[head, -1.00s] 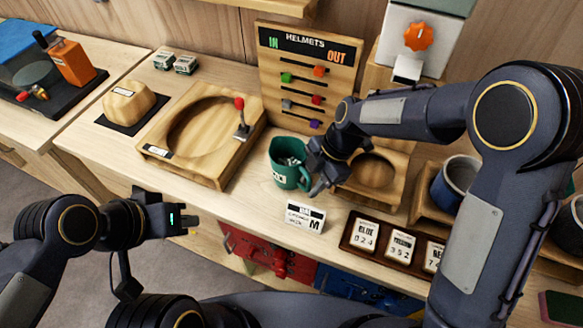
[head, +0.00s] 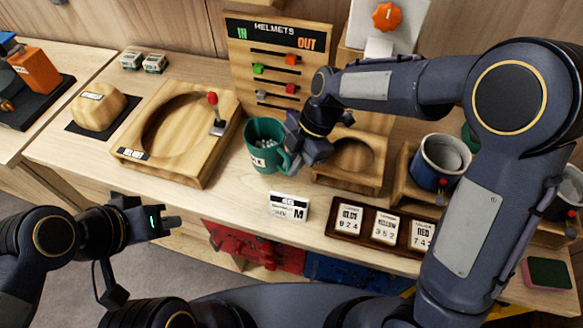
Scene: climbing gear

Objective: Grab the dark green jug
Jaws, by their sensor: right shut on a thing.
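The dark green jug (head: 264,144) stands upright on the light wooden counter, left of the middle of the head view. It has a pale label low on its front and light grey pieces inside. My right gripper (head: 291,160) is at the jug's right side, shut on its handle; the fingers and part of the handle hide each other. My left gripper (head: 172,224) is in front of the counter at lower left, well away from the jug. Its fingers point right with a small gap between them, and nothing is held.
A wooden tray with an oval hollow and red-knobbed lever (head: 188,173) stands left of the jug. A helmets board (head: 238,85) is behind.

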